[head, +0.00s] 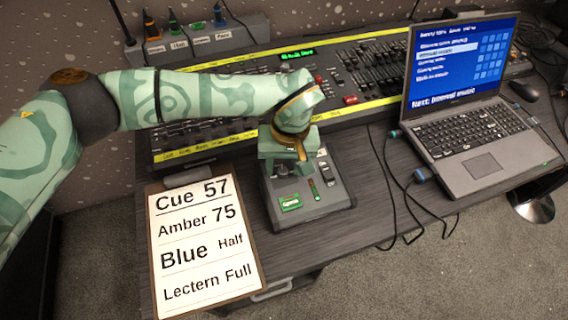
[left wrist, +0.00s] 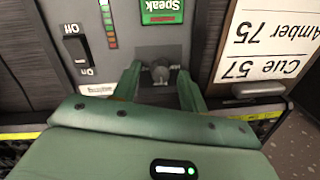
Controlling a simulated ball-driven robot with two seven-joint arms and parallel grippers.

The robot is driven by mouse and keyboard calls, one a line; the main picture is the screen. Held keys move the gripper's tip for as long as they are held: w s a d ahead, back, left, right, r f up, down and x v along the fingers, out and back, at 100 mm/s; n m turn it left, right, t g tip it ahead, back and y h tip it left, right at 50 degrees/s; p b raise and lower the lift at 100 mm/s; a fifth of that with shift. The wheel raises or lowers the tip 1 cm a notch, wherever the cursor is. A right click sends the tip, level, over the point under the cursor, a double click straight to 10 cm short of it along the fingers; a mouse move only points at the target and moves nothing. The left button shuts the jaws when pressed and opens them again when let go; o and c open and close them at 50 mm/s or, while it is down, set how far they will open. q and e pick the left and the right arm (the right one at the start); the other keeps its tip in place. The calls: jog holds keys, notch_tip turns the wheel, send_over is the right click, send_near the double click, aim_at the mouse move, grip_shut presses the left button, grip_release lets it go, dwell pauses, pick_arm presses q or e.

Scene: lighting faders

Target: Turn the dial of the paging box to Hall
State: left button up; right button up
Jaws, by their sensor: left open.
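The paging box (head: 333,190) is a grey box on the desk, left of the laptop. In the left wrist view it has a green Speak button (left wrist: 162,11), an On/Off switch (left wrist: 76,47) and a strip of level lights (left wrist: 107,20). Its dial (left wrist: 161,70) is a small grey knob on a darker plate. My left gripper (left wrist: 159,73) is open, with one finger on each side of the dial. I cannot tell whether the fingers touch it. The dial's position labels and pointer cannot be read. My right gripper is in neither view.
A clipboard (head: 204,285) with a printed cue sheet lies left of the box. A long fader desk (head: 350,75) stands behind it. The laptop (head: 470,120) and its cables (head: 400,195) are to the right. A labelled charger row (head: 195,40) stands at the back left.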

pick_arm(q)
grip_shut()
jog(key=shift+n, duration=0.3)
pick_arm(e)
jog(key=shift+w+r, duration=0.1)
pick_arm(q)
jog(key=n+p, duration=0.2)
jog(key=n, duration=0.2)
jog(key=shift+a+r+h, duration=0.1)
jog(key=shift+h, duration=0.2)
jog(key=n+p, duration=0.2)
jog(key=n, duration=0.3)
jog(key=shift+h, duration=0.3)
jog(key=n+p, duration=0.3)
jog(key=n, duration=0.1)
jog(key=shift+a+h, duration=0.1)
jog(key=shift+h, duration=0.2)
jog(key=shift+s+n+t+p, duration=0.1)
jog(key=shift+n+t+p, duration=0.3)
jog(key=shift+n+p, duration=1.3)
pick_arm(e)
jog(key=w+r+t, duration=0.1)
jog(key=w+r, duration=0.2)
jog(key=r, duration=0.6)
jog(key=shift+b, duration=0.4)
pick_arm(q)
jog(key=shift+n, duration=0.6)
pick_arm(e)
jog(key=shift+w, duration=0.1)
